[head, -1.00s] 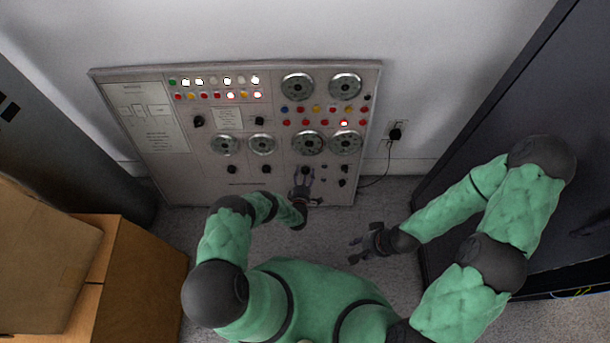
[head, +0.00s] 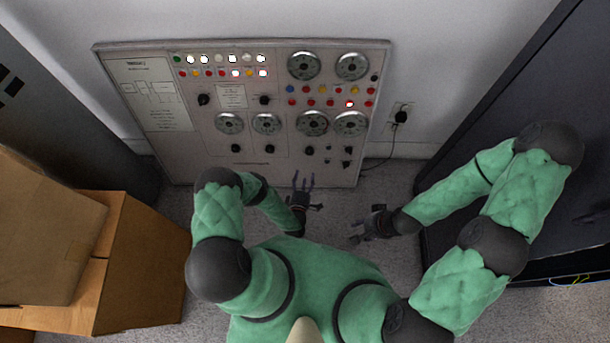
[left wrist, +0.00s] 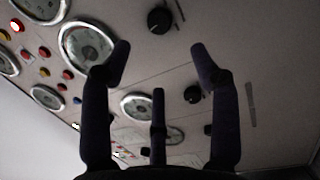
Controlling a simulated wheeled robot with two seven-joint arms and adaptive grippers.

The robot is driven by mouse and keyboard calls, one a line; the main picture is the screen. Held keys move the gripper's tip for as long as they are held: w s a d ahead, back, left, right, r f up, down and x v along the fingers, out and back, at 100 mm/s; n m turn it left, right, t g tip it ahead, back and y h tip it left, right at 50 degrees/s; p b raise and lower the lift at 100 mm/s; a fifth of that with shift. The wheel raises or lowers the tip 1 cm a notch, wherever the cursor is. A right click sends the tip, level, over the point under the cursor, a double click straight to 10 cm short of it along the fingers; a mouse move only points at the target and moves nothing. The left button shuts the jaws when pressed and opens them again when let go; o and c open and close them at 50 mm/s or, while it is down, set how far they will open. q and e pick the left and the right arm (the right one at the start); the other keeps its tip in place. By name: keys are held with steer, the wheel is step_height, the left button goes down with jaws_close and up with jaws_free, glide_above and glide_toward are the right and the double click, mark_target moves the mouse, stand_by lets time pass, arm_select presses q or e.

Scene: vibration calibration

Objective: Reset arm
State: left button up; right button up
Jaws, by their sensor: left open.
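My left gripper (head: 303,182) is in front of the lower edge of the control panel (head: 215,165), apart from it as far as the head view shows. Its fingers point toward the panel. In the left wrist view the left gripper (left wrist: 160,65) has its fingers spread wide with nothing between them; black knobs (left wrist: 158,20) and round dials (left wrist: 87,45) show beyond. My right gripper (head: 358,229) is to the right, low over the floor, clear of the panel. Its fingers look spread and nothing shows between them.
Cardboard boxes (head: 150,265) stand at the left. A dark cabinet (head: 545,100) stands at the right. A wall outlet with a plugged-in cord (head: 400,116) is right of the panel. Grey floor (head: 390,182) is free between panel and cabinet.

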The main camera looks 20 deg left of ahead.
arm_select(q)
steer(key=shift+w, duration=0.1)
stand_by(0.4)
step_height(320, 180, up, 10)
steer(key=d+m+g+h+p, duration=0.3)
steer(key=m+g+h+p, duration=0.1)
steer(key=m+g, duration=0.45)
steer(key=s+d+r+m+g+h+p, duration=0.2)
steer(key=s+r+m+g, duration=0.5)
steer(key=s+r, duration=1.1)
steer(key=shift+s+d+m+p, duration=0.55)
steer(key=shift+s+m+p, duration=0.2)
steer(key=shift+s, duration=0.1)
